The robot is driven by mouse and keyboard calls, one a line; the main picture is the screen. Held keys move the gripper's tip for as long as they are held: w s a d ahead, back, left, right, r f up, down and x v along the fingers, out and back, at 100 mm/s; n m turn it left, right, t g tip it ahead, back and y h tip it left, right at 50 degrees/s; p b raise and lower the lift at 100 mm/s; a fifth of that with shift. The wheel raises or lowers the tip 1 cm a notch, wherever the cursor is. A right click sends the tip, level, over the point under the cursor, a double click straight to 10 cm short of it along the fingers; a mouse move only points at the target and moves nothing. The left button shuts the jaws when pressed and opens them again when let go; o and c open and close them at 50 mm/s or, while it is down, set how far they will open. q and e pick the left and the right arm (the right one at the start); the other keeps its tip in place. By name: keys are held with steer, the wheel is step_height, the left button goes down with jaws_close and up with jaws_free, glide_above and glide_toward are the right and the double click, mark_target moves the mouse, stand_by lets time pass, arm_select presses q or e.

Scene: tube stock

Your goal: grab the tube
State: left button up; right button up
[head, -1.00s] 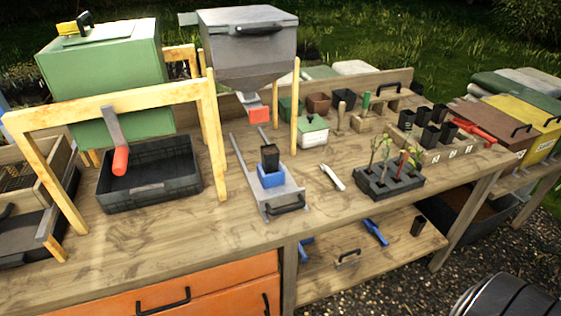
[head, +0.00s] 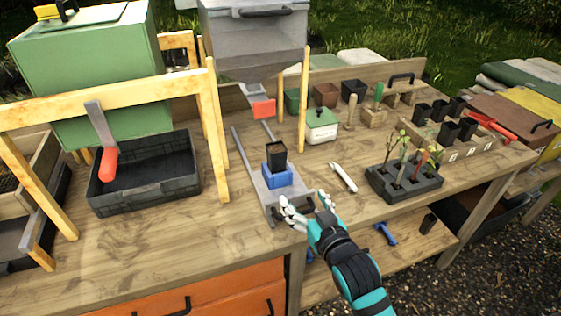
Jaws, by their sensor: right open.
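A black square tube-like pot (head: 276,154) stands upright in a blue holder (head: 277,177) on a grey sliding tray (head: 259,188), below the hopper's red-ended outlet. My right gripper (head: 303,200) is open and empty, with its fingers spread at the tray's front right corner. It is nearer to me than the pot and a little to its right, apart from it. My left gripper is not in view.
A grey hopper (head: 252,40) stands behind the tray, with a wooden post (head: 304,98) to the right. A white-handled tool (head: 343,177) and a dark seedling block (head: 404,186) lie to the right. A black bin (head: 146,186) is on the left. Bench front left is clear.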

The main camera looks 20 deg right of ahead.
mark_target(280, 153)
steer(key=shift+t, duration=0.8)
steer(key=w+p, duration=0.1)
steer(key=w, duration=0.5)
steer(key=w+r+p, duration=0.1)
steer(key=w, duration=0.4)
steer(key=w+a+r+p, duration=0.1)
steer(key=w, duration=0.5)
steer(key=shift+w+r+p, duration=0.25)
steer(key=shift+w+p, duration=0.1)
steer(key=shift+p, duration=0.05)
steer(key=shift+w+f, duration=0.1)
steer(key=shift+w, duration=0.4)
steer(key=shift+s, duration=0.1)
steer(key=shift+c, duration=0.7)
steer(key=c, duration=1.1)
steer(key=shift+c, duration=0.8)
